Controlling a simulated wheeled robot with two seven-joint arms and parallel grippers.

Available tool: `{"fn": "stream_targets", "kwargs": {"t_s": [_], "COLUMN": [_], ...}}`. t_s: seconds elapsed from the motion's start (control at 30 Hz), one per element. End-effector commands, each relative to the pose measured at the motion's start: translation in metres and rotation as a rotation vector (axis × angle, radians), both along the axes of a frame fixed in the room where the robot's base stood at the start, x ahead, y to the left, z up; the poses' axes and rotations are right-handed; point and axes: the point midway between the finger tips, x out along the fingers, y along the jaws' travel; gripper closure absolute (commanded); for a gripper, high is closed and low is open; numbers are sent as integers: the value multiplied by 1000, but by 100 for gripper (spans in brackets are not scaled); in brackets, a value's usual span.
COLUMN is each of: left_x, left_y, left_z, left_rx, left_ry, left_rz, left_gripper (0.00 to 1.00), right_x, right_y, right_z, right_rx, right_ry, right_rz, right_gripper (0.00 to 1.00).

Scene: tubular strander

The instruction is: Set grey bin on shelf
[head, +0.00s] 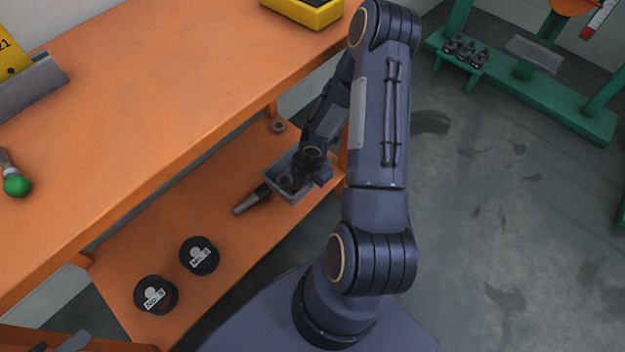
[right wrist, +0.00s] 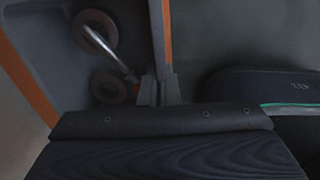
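The grey bin (head: 273,172) is at the right end of the lower orange shelf (head: 230,235), beneath the worktop. I cannot tell whether it rests fully on the shelf or is slightly raised. In the right wrist view the bin (right wrist: 60,40) holds two brownish rings (right wrist: 108,87) and a shiny metal rod. My right gripper (head: 312,172) reaches down at the bin's right side. In the right wrist view its fingers (right wrist: 158,88) are close together on the bin's wall, which runs up between them. My left gripper is not in view.
Two black labelled round containers (head: 199,255) stand farther left on the shelf. The orange worktop (head: 150,105) overhangs it. A yellow bin (head: 303,10) is on top. A green frame (head: 530,90) stands right, across open floor.

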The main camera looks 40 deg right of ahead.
Motion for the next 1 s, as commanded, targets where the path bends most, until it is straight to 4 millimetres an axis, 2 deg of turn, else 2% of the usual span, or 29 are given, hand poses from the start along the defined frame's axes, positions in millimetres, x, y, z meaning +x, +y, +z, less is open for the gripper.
{"fn": "stream_targets", "kwargs": {"t_s": [0.03,0.1,0.23,0.47,0.7,1.0], "left_x": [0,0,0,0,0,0], "left_y": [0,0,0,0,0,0], "left_z": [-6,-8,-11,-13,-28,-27], "left_rx": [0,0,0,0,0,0], "left_ry": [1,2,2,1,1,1], "left_rz": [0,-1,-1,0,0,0], "left_gripper": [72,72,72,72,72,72], "right_x": [4,10,17,22,24,25], "right_y": [-5,-12,-21,-27,-30,-30], "right_z": [-14,-24,-37,-46,-79,-80], "right_rx": [4,4,2,2,3,2], "right_ry": [0,-1,-2,-1,0,-2], "right_rz": [-3,-3,0,0,3,2], "right_gripper": [100,100,100,100,100,100]}}
